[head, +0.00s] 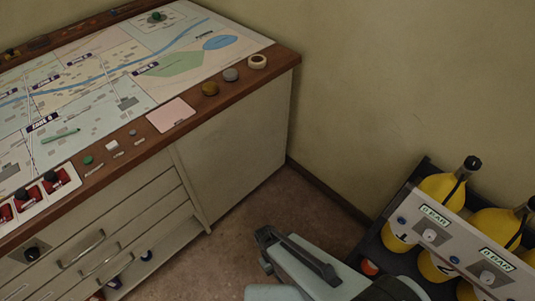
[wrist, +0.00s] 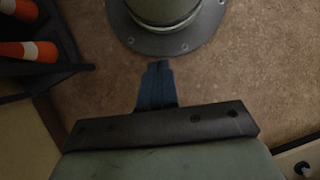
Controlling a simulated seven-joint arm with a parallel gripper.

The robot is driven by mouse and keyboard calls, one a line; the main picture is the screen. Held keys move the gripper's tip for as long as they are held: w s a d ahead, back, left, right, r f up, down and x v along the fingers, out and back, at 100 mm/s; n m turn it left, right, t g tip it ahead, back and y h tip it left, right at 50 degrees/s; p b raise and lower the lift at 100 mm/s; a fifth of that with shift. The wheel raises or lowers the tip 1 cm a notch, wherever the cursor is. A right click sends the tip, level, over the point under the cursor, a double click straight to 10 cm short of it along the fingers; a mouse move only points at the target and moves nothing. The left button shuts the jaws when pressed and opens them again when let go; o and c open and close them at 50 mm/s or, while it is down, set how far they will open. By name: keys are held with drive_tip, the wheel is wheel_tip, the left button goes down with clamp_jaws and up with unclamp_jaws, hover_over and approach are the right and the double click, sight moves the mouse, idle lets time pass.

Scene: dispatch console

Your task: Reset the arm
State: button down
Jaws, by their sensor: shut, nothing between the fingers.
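My gripper (head: 266,241) hangs low over the brown floor, to the right of the console cabinet in the head view. In the wrist view my gripper (wrist: 159,66) shows as two dark fingers side by side, shut with nothing between them. The fingers point at the floor near a round grey-green base with a bolted flange, which is mine. My gripper touches nothing that I can see.
The console (head: 158,141) with a map top, buttons and drawers stands left. A rack (head: 452,232) of yellow cylinders (head: 441,187) stands right. In the wrist view, orange-and-white cones (wrist: 28,51) lie on a dark shelf at upper left. Floor (head: 235,232) between is clear.

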drive_tip(key=s+d+f+m+g+y, duration=0.1)
drive_tip(key=d+m+y, duration=0.2)
drive_tip(key=d, duration=0.9)
drive_tip(key=shift+d+m+g, duration=0.3)
drive_tip(key=shift+m, duration=1.3)
drive_tip(key=shift+f, duration=0.1)
